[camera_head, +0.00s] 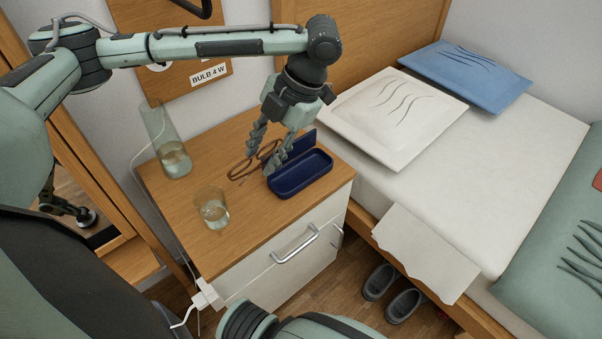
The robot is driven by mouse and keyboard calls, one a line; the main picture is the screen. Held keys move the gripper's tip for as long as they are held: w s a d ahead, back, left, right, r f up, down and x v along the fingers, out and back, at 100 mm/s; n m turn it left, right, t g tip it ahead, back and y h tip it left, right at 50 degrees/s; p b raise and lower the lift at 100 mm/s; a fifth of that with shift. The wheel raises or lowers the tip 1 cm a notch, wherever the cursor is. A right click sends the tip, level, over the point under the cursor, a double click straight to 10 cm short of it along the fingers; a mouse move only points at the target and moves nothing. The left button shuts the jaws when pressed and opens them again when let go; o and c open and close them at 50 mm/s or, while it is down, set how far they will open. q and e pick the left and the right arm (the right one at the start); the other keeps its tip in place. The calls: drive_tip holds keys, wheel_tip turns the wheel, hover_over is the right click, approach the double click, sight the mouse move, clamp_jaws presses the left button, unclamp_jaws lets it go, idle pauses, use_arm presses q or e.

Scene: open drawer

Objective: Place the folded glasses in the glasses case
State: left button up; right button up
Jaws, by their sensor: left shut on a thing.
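The glasses (242,170) have thin brown frames and are on or just above the wooden top of the nightstand, left of the case. The open dark blue glasses case (302,177) lies near the nightstand's right front edge, its lid raised at the back. My left gripper (262,160) points down from above and is shut on the glasses, with one finger close to the case's left end. The fingers hide part of the glasses, so I cannot tell whether they touch the wood. My right gripper does not show.
A glass carafe (174,158) with water stands at the back left of the nightstand (225,246). A drinking glass (212,210) stands near its front left. The drawer front with a metal handle (296,246) is below. A bed with pillows (390,115) is at right.

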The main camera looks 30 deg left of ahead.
use_arm(q)
drive_tip(key=shift+a+f+m, duration=0.1)
drive_tip(key=shift+a+m, duration=0.15)
drive_tip(key=shift+m, duration=0.05)
drive_tip(key=w+d+f, duration=0.1)
drive_tip(key=w+f, duration=0.1)
drive_tip(key=w, duration=0.1)
drive_tip(key=w+d+f+b, duration=0.1)
drive_tip(key=w+f, duration=0.1)
drive_tip(key=w, duration=0.2)
drive_tip(key=w+d+f+b, duration=0.1)
drive_tip(key=w+f, duration=0.1)
drive_tip(key=w, duration=0.1)
drive_tip(key=shift+w+d+f, duration=0.2)
drive_tip(key=shift+w+f, duration=0.15)
drive_tip(key=shift+w, duration=0.05)
wheel_tip(320, 180, down, 4)
drive_tip(key=shift+r, duration=0.15)
drive_tip(key=shift+f, duration=0.2)
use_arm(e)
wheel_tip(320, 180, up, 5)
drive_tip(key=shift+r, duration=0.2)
use_arm(q)
drive_tip(key=o, duration=1)
drive_tip(key=shift+t, duration=0.3)
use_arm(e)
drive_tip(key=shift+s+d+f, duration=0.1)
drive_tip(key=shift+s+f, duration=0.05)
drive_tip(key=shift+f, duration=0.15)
